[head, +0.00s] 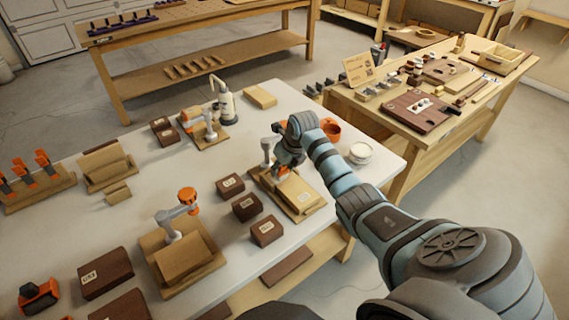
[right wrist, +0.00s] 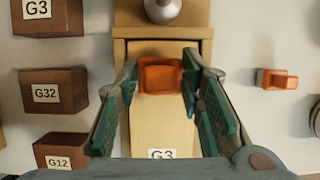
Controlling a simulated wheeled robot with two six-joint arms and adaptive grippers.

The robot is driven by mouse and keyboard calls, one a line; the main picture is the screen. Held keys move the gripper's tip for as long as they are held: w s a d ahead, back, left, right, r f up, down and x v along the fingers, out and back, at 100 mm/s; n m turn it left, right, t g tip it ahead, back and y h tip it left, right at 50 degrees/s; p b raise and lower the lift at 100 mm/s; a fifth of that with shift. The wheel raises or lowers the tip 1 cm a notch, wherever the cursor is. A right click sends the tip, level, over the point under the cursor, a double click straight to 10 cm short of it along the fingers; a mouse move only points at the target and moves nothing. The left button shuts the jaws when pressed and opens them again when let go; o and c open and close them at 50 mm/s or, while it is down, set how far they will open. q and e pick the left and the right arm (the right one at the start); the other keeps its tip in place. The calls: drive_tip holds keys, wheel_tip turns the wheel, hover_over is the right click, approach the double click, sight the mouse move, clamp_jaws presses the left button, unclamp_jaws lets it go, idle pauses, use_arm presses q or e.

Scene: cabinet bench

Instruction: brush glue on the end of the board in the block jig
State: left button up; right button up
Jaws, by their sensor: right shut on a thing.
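My right gripper (right wrist: 160,82) is shut on an orange piece, seen end-on between its fingers in the right wrist view; I take it to be the brush, but no bristles show. In the head view the right gripper (head: 289,158) is over the block jig (head: 268,182), close to its metal clamp (head: 266,146). A pale board (head: 299,190) with a white label lies in the jig. The board also shows below the orange piece in the right wrist view (right wrist: 160,122). I cannot tell whether the orange piece touches it. My left gripper is out of view.
Labelled dark blocks (head: 246,207) stand left of the jig. To its right are an orange container (head: 331,128) and a white round tub (head: 360,153). Another jig with a clamp (head: 181,255) stands at front left. A wooden bench (head: 440,105) holds parts at right.

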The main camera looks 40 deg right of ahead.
drive_tip(key=shift+a+p, duration=0.4)
drive_tip(key=shift+a, duration=0.35)
drive_tip(key=shift+d, duration=0.15)
drive_tip(key=shift+d+f+b, duration=0.15)
drive_tip(key=shift+d+b, duration=0.3)
drive_tip(key=shift+d, duration=0.05)
drive_tip(key=shift+d+b, duration=0.45)
drive_tip(key=shift+d, duration=0.7)
wheel_tip(320, 180, up, 7)
drive_tip(key=p, duration=0.5)
drive_tip(key=shift+f, duration=0.3)
